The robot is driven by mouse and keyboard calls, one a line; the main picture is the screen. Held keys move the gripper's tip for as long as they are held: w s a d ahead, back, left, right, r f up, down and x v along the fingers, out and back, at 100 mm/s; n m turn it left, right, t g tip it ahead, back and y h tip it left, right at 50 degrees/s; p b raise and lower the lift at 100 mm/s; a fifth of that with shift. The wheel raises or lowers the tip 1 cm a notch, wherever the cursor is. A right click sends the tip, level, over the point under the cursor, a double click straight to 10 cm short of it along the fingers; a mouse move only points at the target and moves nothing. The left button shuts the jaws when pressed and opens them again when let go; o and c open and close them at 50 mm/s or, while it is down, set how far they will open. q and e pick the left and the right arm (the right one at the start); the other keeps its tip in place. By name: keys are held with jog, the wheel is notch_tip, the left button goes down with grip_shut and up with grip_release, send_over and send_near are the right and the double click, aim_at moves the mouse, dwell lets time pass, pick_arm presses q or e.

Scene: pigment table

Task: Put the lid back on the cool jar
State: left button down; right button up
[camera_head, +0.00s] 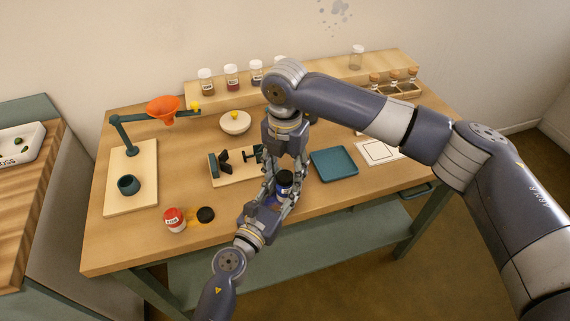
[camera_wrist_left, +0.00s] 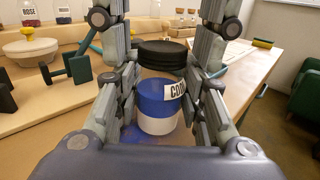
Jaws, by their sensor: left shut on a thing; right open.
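The cool jar (camera_wrist_left: 158,108), with a blue band, white base and partly hidden label, stands upright between the fingers of my left gripper (camera_wrist_left: 162,110), which is shut on it. In the head view the jar (camera_head: 282,195) is near the table's front edge, largely covered by the grippers. A black lid (camera_wrist_left: 162,53) sits at the jar's mouth, level; I cannot tell how firmly it is seated. It also shows in the head view (camera_head: 285,176). My right gripper (camera_head: 284,181) points down from above, open, its fingers on either side of the lid.
A red-labelled jar (camera_head: 174,220) and another black lid (camera_head: 206,214) lie to the left. Behind are a wooden stand with black parts (camera_head: 235,177), a lidded white bowl (camera_head: 235,124) and a teal tray (camera_head: 334,162).

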pick_arm(q)
jog(key=shift+f, duration=0.15)
pick_arm(e)
jog(key=c, duration=1.1)
jog(key=o, duration=1.1)
jog(key=shift+o, duration=0.2)
jog(key=shift+r, duration=0.1)
jog(key=shift+r, duration=2.15)
jog(key=shift+c, duration=0.2)
notch_tip(320, 180, up, 4)
jog(key=shift+f, duration=0.2)
